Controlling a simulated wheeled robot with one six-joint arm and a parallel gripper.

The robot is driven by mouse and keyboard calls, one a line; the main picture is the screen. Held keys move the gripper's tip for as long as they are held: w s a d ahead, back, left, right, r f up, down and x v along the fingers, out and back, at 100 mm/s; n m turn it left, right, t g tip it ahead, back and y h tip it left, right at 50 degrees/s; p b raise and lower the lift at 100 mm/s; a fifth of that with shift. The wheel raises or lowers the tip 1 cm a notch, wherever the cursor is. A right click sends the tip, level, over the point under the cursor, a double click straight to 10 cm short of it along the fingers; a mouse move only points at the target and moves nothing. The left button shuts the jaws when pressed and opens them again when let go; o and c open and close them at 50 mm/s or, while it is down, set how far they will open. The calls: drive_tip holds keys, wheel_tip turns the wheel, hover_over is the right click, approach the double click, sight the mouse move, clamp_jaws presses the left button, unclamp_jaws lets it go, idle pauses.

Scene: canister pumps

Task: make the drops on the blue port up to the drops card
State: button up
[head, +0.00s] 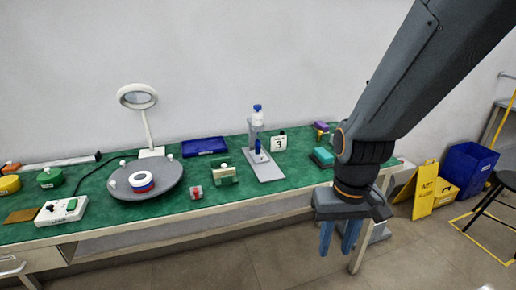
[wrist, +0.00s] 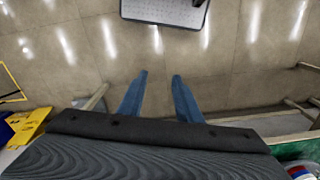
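A white card marked 3 (head: 279,143) stands on the green table, just right of a grey stand (head: 265,168). The stand carries a white bottle with a blue cap (head: 257,115) and a blue part (head: 257,146) below it. I cannot tell which part is the blue port, and no drops can be made out at this size. My gripper (head: 338,240) hangs in front of the table's right end, apart from the stand and card. Its two blue fingers are apart and empty, as the wrist view (wrist: 160,85) also shows.
A grey round turntable (head: 172,188) holds red, white and blue rings. A green block (head: 223,174), a red-and-white cube (head: 196,192) and a blue tray (head: 204,146) are left of the stand. A teal block (head: 323,157) is right. A blue bin (head: 468,169) and yellow sign stand on the floor.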

clamp_jaws()
idle(1.5)
